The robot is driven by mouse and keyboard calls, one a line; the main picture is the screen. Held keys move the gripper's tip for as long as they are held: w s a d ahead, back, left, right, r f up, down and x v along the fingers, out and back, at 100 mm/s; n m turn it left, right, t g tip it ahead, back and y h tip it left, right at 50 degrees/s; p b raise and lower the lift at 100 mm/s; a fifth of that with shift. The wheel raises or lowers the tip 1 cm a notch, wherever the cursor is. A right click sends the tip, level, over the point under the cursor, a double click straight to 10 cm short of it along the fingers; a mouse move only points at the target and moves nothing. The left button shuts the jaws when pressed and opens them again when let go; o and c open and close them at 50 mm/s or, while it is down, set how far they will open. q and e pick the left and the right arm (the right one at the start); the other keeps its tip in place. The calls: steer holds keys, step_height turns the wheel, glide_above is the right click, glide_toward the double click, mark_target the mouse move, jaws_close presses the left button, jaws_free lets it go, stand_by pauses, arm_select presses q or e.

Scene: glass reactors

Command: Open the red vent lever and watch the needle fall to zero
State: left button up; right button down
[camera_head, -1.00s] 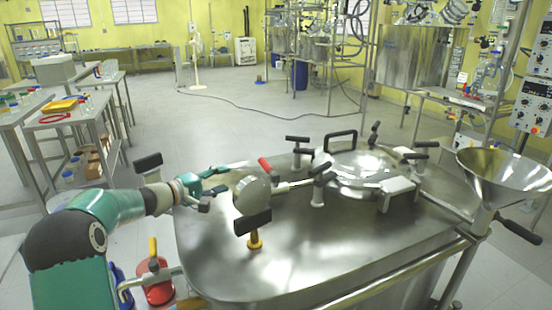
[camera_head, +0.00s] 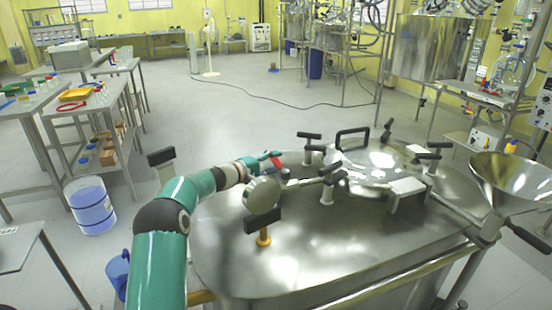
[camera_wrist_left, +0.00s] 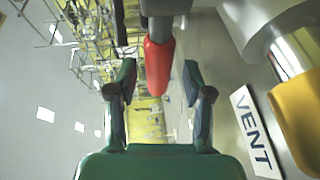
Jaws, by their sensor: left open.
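The red vent lever (camera_head: 276,162) stands at the far left edge of the steel reactor lid (camera_head: 330,250). In the left wrist view its red grip (camera_wrist_left: 158,66) points down between the tips of my left gripper (camera_wrist_left: 159,82), with the fingers apart on either side. No clear contact shows. A white VENT label (camera_wrist_left: 254,130) lies beside it. In the head view my left gripper (camera_head: 262,160) is at the lever, small and partly merged with it. The round gauge (camera_head: 263,193) stands nearer on the lid; its needle cannot be read. My right gripper is out of view.
More black-handled clamps ring the round hatch (camera_head: 375,168). A steel funnel (camera_head: 510,180) is at the right. A yellow part (camera_wrist_left: 300,115) is close to the right finger in the wrist view.

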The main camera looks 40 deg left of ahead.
arm_select(q)
steer(key=shift+w+d+f, duration=0.1)
steer(key=shift+w+f, duration=0.05)
steer(key=shift+w, duration=0.75)
jaws_close()
